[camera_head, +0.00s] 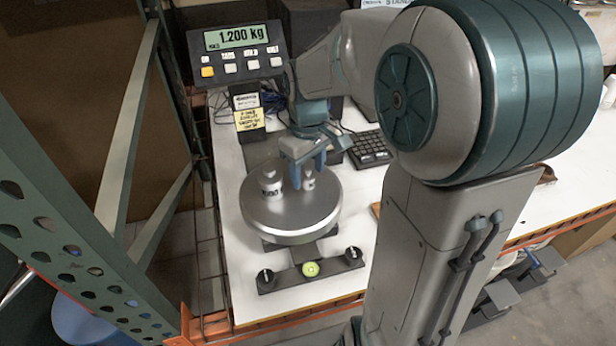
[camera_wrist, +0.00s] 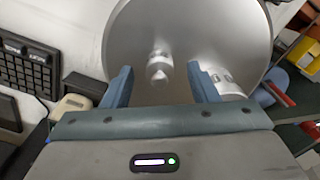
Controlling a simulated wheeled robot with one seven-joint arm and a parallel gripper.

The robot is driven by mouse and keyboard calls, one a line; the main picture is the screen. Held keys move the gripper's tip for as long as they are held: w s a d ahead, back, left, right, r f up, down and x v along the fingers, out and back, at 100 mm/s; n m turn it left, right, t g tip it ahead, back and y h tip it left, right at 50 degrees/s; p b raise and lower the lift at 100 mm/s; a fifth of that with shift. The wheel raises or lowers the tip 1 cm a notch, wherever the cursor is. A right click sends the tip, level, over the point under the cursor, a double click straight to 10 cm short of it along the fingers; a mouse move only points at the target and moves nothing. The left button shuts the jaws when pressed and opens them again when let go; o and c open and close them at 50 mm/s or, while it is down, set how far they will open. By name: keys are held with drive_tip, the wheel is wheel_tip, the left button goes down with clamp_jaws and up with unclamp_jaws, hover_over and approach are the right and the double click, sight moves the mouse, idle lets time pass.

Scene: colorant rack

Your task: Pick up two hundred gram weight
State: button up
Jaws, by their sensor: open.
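Two silvery metal weights stand upright on the round pan of a scale (camera_head: 290,218). The smaller weight (camera_head: 309,183), which fits the two hundred gram one, is right of the larger weight (camera_head: 268,186). My gripper (camera_head: 307,172) is open at the smaller weight, pointing down, and its fingers partly hide it. In the wrist view the smaller weight (camera_wrist: 159,67) shows between the tips of my open gripper (camera_wrist: 160,72), with gaps at both sides. The larger weight (camera_wrist: 226,84) is beyond the right finger, partly hidden by it.
The scale's display (camera_head: 240,40) reads 1.200 kg on a post behind the pan. A black keypad (camera_head: 369,150) lies right of the pan. A knobbed bar with a round level (camera_head: 310,269) is in front. A green rack upright (camera_head: 75,235) stands at the left.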

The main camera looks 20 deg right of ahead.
drive_tip(key=c, duration=1.2)
clamp_jaws()
drive_tip(key=shift+r, duration=0.15)
